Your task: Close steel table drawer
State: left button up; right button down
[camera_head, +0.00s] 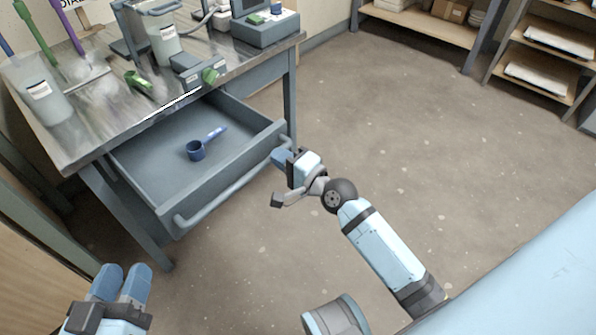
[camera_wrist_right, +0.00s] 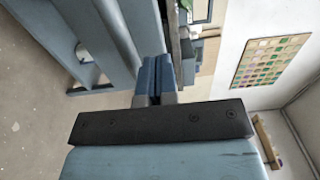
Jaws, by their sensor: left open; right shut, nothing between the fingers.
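The steel table (camera_head: 108,105) stands at the upper left in the head view. Its grey drawer (camera_head: 215,165) is pulled well out, with a long bar handle (camera_head: 235,183) across its front. A blue scoop (camera_head: 196,150) lies inside the drawer. My right gripper (camera_head: 281,157) is at the right end of the drawer front, by the handle's end; I cannot tell whether it touches. In the right wrist view its fingers (camera_wrist_right: 154,76) are together with nothing between them. My left gripper (camera_head: 122,284) is open and empty at the lower left, in front of and apart from the drawer.
On the tabletop are a translucent bucket (camera_head: 38,90), another bucket (camera_head: 163,40), a green tool (camera_head: 138,82) and a grey scale-like device (camera_head: 265,28). Shelves (camera_head: 545,50) stand at the back right. The floor (camera_head: 430,120) to the right of the table is clear.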

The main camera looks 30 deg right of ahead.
aim_at(258, 143)
pick_arm(q)
notch_tip(258, 143, down, 2)
jog(key=shift+f+g+b, duration=0.25)
jog(key=shift+g+b, duration=0.25)
jog(key=shift+b, duration=0.2)
pick_arm(e)
jog(key=x, duration=0.5)
